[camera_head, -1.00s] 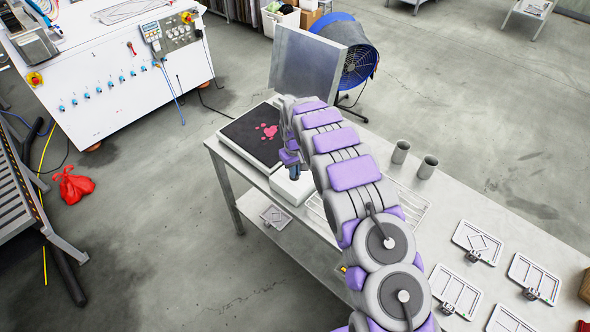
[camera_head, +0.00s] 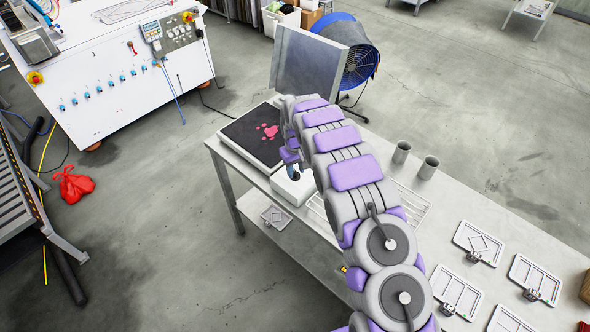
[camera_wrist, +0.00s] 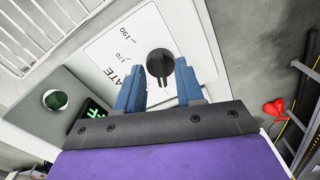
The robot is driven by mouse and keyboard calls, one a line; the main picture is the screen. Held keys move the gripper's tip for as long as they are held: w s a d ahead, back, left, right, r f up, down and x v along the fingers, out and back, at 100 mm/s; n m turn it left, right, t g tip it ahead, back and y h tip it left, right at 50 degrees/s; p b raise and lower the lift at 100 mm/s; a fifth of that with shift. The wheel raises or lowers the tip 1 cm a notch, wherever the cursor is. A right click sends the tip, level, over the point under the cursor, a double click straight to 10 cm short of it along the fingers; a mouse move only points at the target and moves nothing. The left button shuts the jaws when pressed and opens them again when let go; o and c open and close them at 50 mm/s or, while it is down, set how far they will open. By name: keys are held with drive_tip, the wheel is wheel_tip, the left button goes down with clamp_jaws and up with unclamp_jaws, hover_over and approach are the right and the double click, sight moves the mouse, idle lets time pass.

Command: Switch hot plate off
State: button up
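The hot plate has a dark top (camera_head: 243,138) with pink spots, at the far left end of the long table. Its white control box (camera_head: 291,190) sits at its near right, partly behind my arm. In the wrist view, the white panel (camera_wrist: 112,50) shows dial numbers 170 and 190, the letters "ATE", and a round black knob (camera_wrist: 160,63). My gripper (camera_wrist: 163,88) is open, its two blue fingers apart, with the knob in view between and just beyond them. I cannot tell whether either finger touches the knob. A green-lit display (camera_wrist: 94,109) is partly hidden by my gripper.
A grey upright panel (camera_head: 308,62) and a blue fan (camera_head: 360,62) stand behind the hot plate. A wire rack (camera_head: 410,205), two grey cups (camera_head: 401,152) and several small trays (camera_head: 478,243) lie along the table.

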sight(296, 172)
wheel_tip(296, 172, up, 16)
drive_tip(key=shift+a+r+p, duration=0.15)
drive_tip(key=shift+r+p, duration=0.1)
drive_tip(key=shift+p, duration=0.1)
idle(0.5)
drive_tip(key=s+d+r+m+b, duration=0.2)
drive_tip(key=s+d+r, duration=0.3)
drive_tip(key=s+d, duration=0.4)
drive_tip(key=s+d+r+m+b, duration=0.15)
drive_tip(key=s+d+r, duration=0.4)
drive_tip(key=s, duration=0.55)
drive_tip(key=s+d+f+m+b, duration=0.1)
drive_tip(key=s+f, duration=0.1)
drive_tip(key=s, duration=0.8)
drive_tip(key=s+d+f+m+g+b, duration=0.1)
drive_tip(key=s+d+f, duration=0.1)
drive_tip(key=s, duration=0.8)
drive_tip(key=s+d+f+m+b, duration=0.1)
drive_tip(key=s+f, duration=0.1)
drive_tip(key=s, duration=0.8)
drive_tip(key=shift+d+g, duration=0.35)
drive_tip(key=shift+g, duration=0.05)
